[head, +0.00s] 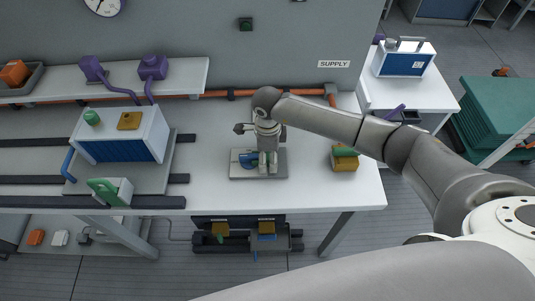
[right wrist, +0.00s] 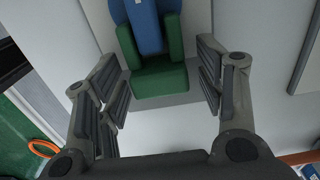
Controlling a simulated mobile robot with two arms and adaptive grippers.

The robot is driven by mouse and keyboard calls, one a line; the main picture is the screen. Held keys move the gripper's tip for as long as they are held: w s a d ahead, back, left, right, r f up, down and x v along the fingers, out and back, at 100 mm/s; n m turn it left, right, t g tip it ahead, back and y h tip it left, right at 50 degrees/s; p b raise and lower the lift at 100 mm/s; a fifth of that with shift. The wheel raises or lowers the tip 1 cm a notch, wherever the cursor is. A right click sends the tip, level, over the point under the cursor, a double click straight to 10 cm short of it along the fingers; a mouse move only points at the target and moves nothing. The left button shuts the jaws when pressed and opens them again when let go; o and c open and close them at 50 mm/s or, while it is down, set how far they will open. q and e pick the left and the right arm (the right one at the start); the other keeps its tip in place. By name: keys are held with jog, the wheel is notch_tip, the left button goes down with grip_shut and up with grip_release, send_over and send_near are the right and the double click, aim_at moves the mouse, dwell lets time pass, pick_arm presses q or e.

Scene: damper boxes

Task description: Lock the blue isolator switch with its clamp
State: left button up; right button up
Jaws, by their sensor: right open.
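The blue isolator switch (head: 248,160) sits on a grey plate (head: 240,173) on the white bench in the head view. Its blue handle (right wrist: 145,25) shows at the top of the right wrist view. A green piece (right wrist: 158,78), which looks like the clamp, has a block at the near end and sides along the blue handle. I cannot tell whether it is closed. My right gripper (head: 267,160) is above the plate and partly hides the switch. In the wrist view its open fingers (right wrist: 157,65) stand on either side of the green piece, apart from it. My left gripper is out of view.
A white and blue box (head: 120,140) stands left on the bench, with a green-handled block (head: 110,191) before it. A yellow and green block (head: 344,158) stands right of the plate. A shelf with purple parts (head: 152,68) is behind. Bench between box and plate is clear.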

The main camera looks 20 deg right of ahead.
aim_at(279, 161)
jog(key=c, duration=1.4)
jog(key=shift+s+d, duration=0.2)
jog(key=shift+d, duration=0.65)
jog(key=shift+s+d, duration=0.2)
jog(key=shift+d, duration=0.65)
grip_shut()
jog(key=o, duration=1.4)
grip_release()
jog(key=shift+s, duration=0.1)
notch_tip(279, 161, up, 12)
jog(key=shift+a, duration=0.1)
